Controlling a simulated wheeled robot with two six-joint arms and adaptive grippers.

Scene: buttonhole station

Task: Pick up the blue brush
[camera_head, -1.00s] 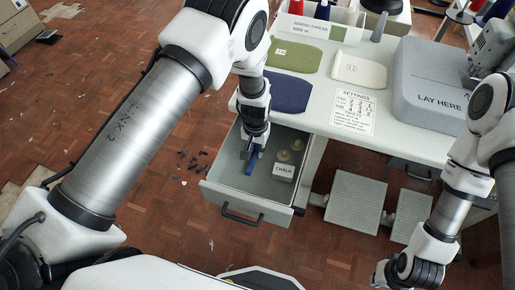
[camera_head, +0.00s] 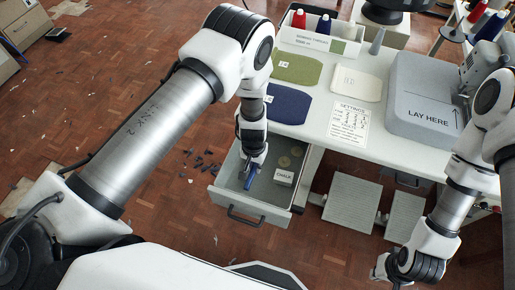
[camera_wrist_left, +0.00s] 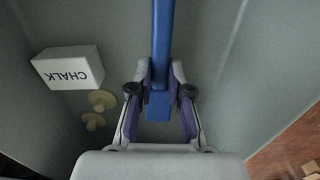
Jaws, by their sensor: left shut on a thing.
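The blue brush (camera_head: 249,181) is in the open drawer (camera_head: 225,197) under the table's front left. My left gripper (camera_head: 252,172) reaches down into the drawer and is shut on the brush. In the left wrist view the brush's blue handle (camera_wrist_left: 162,40) runs up from between the fingertips (camera_wrist_left: 160,88). I cannot tell whether the brush still touches the drawer bottom. My right gripper (camera_head: 380,274) is at the bottom edge, far from the drawer, and its jaws are not clear.
Green (camera_head: 297,68), blue (camera_head: 276,103) and cream (camera_head: 357,84) cloth pieces lie on the table above. A pedal (camera_head: 351,200) stands on the floor.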

